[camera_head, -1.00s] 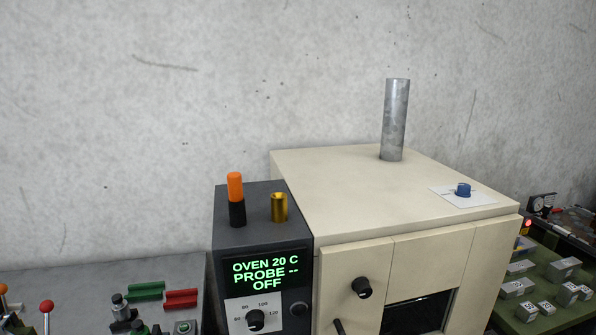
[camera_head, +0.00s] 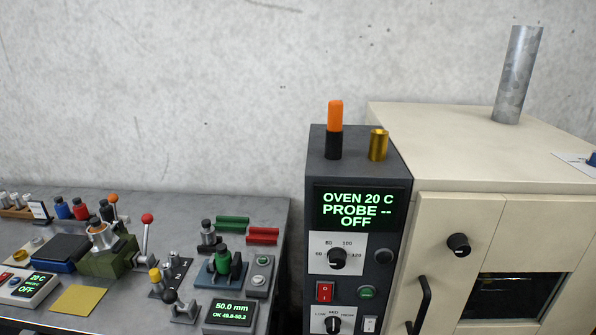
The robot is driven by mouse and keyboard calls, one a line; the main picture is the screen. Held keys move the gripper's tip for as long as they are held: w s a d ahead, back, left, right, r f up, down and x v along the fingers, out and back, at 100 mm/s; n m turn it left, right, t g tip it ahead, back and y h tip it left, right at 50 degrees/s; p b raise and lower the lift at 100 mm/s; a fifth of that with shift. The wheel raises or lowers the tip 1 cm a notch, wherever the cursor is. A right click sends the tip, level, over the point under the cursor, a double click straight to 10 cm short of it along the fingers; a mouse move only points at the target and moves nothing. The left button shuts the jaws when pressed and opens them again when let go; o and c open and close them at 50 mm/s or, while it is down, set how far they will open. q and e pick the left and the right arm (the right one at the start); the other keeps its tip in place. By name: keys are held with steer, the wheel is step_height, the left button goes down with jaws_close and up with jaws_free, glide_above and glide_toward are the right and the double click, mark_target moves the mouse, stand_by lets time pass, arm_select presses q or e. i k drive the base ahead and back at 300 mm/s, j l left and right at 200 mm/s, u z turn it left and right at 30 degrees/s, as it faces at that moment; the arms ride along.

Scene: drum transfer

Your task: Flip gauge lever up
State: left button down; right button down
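The gauge display (camera_head: 232,312) reads 50.0 mm, OK 49.8-50.2, at the front right of the grey bench. Behind it is a blue fixture (camera_head: 208,280) with a green part (camera_head: 222,258) in it. A small black-knobbed lever (camera_head: 171,297) on a grey block is to the display's left. A red-ball lever (camera_head: 147,219) stands up further left, and an orange-ball lever (camera_head: 113,200) is by the green vice. I cannot tell for certain which lever belongs to the gauge. Neither gripper shows in the view.
A beige oven (camera_head: 480,150) with a dark control panel (camera_head: 358,165) stands to the right of the bench (camera_head: 200,200). Green (camera_head: 232,223) and red (camera_head: 263,235) blocks lie at the bench's back right. A yellow pad (camera_head: 79,299) and a display unit (camera_head: 30,288) are at front left.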

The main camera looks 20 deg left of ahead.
mark_target(169, 297)
steer(key=u, duration=1.4)
